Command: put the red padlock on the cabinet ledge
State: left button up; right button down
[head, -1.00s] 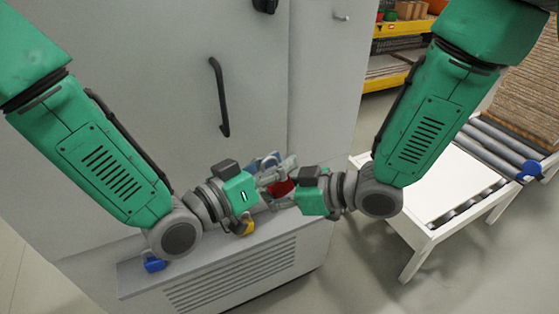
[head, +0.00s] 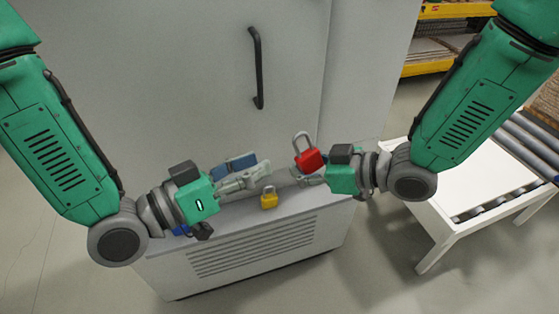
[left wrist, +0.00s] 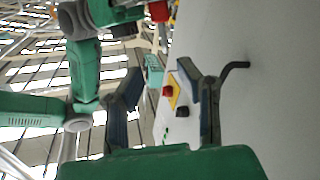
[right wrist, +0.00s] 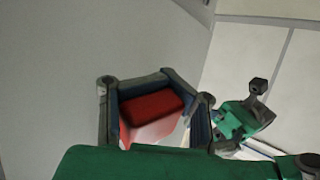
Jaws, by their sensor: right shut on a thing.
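The red padlock (head: 309,159) is in my right gripper (head: 312,178), held above the right part of the cabinet ledge (head: 318,200), shackle up and tilted. In the right wrist view its red body (right wrist: 152,107) sits between the fingers; my right gripper is shut on it. It also shows at the top edge of the left wrist view (left wrist: 159,11). My left gripper (head: 255,170) is open and empty, left of the red padlock and apart from it. Its fingers stand wide apart in the left wrist view (left wrist: 158,88).
A yellow padlock (head: 268,198) stands on the ledge between my grippers. A blue item (head: 180,230) on the ledge is mostly hidden by my left gripper. The cabinet door has a black handle (head: 257,68). A white table (head: 470,190) stands to the right.

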aim_at(306, 152)
pick_arm(q)
jog(key=shift+d, duration=0.15)
jog(key=shift+m, duration=0.6)
jog(key=x, duration=0.4)
jog(key=s+x, duration=0.1)
jog(key=x, duration=0.4)
jog(key=d+x, duration=0.1)
jog(key=x, duration=0.4)
jog(key=shift+s+f, duration=0.15)
pick_arm(e)
jog(key=d+n+g, duration=0.2)
jog(key=s+d+n+g+y, duration=0.1)
jog(key=d+n+g, duration=0.1)
jog(key=shift+g, duration=0.3)
pick_arm(q)
grip_shut()
pick_arm(e)
jog(key=c, duration=1.1)
grip_release()
